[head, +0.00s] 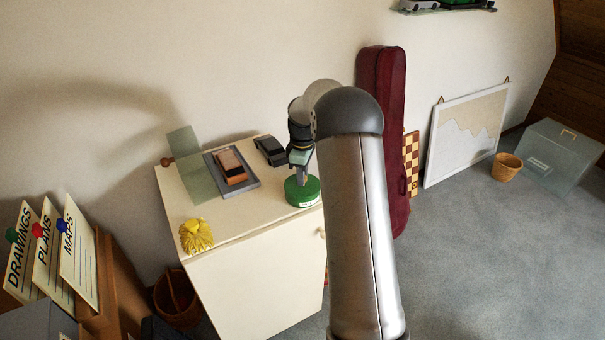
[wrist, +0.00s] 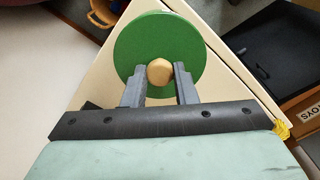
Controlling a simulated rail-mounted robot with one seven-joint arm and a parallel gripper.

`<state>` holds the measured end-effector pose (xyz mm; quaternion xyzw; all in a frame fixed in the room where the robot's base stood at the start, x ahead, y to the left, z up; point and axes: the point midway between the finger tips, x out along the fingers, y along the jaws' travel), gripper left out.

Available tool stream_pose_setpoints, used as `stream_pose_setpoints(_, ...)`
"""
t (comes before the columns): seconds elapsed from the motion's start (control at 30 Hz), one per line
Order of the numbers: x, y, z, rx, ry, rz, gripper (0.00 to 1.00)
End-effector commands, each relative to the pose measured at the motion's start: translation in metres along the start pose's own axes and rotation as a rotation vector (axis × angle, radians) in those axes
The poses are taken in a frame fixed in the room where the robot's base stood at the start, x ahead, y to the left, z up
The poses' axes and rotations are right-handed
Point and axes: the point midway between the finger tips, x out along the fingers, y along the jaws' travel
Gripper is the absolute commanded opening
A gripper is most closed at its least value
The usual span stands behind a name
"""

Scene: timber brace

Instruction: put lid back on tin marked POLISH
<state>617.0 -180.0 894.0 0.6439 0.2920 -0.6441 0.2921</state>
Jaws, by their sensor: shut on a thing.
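My gripper (head: 302,178) is shut on the pale wooden knob (wrist: 159,71) of a round green lid (wrist: 135,38). The knob sits between the two fingers in the wrist view. In the head view the green lid (head: 296,187) is at the right part of the cream cabinet top, over a green tin body (head: 309,204) with a small pale label. The label's words are too small to read. The lid looks level and at the tin's top; I cannot tell whether it is seated or slightly above. In the wrist view the lid hides the tin.
On the cream cabinet top (head: 250,218) are a grey tray (head: 250,186) with a wood-and-dark block (head: 231,168), a dark toy car (head: 269,150), a yellow brush-like thing (head: 196,236) and a greenish sheet (head: 185,150). A dark red instrument case (head: 382,75) stands behind my arm.

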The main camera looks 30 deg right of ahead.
Motion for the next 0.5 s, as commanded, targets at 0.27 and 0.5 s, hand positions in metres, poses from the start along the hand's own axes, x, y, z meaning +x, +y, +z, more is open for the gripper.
stream_pose_setpoints(0.27,0.0003,0.0,-0.0001,0.0,0.0,0.0,0.03)
stream_pose_setpoints(0.5,0.0003,0.0001,0.0,0.0,0.0,0.0,0.39)
